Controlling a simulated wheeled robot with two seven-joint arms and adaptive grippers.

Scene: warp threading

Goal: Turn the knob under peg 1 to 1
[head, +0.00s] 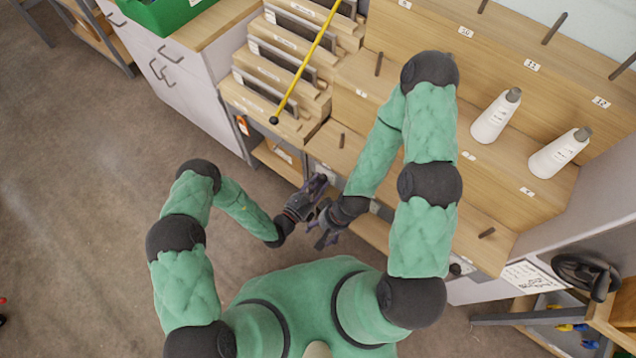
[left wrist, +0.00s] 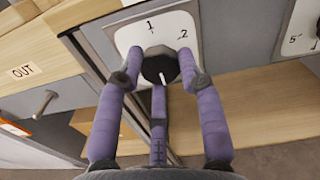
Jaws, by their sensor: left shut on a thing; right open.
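The black knob (left wrist: 158,70) sits on a white dial plate (left wrist: 180,24) in the left wrist view. The plate shows a 1 above the knob, slightly left, and a 2 at upper right. A short white line runs roughly up and down on the knob's lower part; I cannot tell which end points. My left gripper (left wrist: 160,62) has its purple fingers around the knob and is shut on it. In the head view my left gripper (head: 317,187) is at the rack's front edge, hiding the knob. My right gripper (head: 323,238) is open and empty close by.
A peg (left wrist: 45,103) and an OUT label (left wrist: 22,71) are left of the dial; another dial plate (left wrist: 302,30) is at right. Two white cones (head: 495,116) (head: 560,153) stand on the stepped wooden rack (head: 440,75). A yellow rod (head: 306,62) lies over slotted blocks.

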